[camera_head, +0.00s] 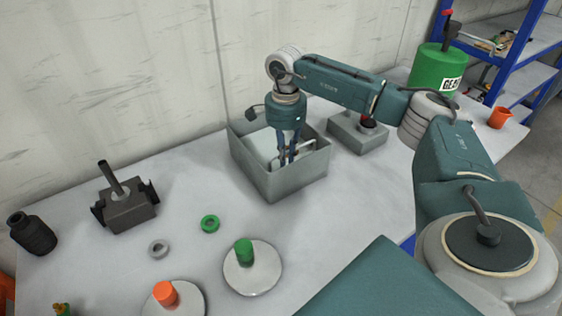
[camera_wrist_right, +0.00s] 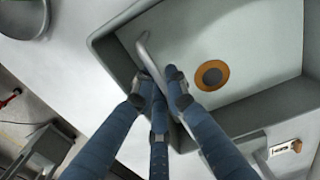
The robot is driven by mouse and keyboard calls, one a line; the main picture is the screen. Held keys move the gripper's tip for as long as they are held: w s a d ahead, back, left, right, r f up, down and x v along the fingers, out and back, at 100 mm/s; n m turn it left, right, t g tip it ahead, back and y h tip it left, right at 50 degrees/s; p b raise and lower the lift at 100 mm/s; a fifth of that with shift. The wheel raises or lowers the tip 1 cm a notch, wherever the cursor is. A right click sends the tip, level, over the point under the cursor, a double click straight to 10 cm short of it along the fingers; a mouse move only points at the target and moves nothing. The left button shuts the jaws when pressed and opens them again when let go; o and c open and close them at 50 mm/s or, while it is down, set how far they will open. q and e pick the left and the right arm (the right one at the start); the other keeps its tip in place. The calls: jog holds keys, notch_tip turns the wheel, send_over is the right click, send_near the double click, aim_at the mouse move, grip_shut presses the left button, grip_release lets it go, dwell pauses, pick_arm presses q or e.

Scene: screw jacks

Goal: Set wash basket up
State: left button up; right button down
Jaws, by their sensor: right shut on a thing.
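A grey open-topped wash tank (camera_head: 285,185) stands at the back of the table against the wall. My right gripper (camera_head: 287,160) reaches down into it from above. In the right wrist view its blue fingers (camera_wrist_right: 158,88) are shut on a pale grey bar (camera_wrist_right: 147,52), which looks like the wash basket's handle. Part of a light frame (camera_head: 307,148) shows beside the fingers in the head view. The tank wall (camera_wrist_right: 118,62) and an orange ring with a dark centre (camera_wrist_right: 212,75) show in the wrist view. The rest of the basket is hidden or unclear. My left gripper is out of view.
A grey box with a red knob (camera_head: 358,133) stands right of the tank. A green canister (camera_head: 438,70) and orange cup (camera_head: 499,117) are farther right. A dark jack (camera_head: 127,208), rings (camera_head: 210,224) and round plates (camera_head: 252,275) lie left and in front.

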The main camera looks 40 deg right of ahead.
jog(key=shift+w+r, duration=0.25)
jog(key=shift+r, duration=0.05)
jog(key=shift+w+d+r+p, duration=0.1)
jog(key=shift+w+r+p, duration=0.1)
jog(key=shift+r+p, duration=2.4)
jog(key=shift+r, duration=0.85)
jog(key=c, duration=1.7)
grip_release()
jog(key=shift+s, duration=0.15)
jog(key=shift+f, duration=0.15)
notch_tip(320, 180, up, 10)
jog(key=p, duration=0.7)
jog(key=shift+s, duration=0.1)
jog(key=shift+f, duration=0.15)
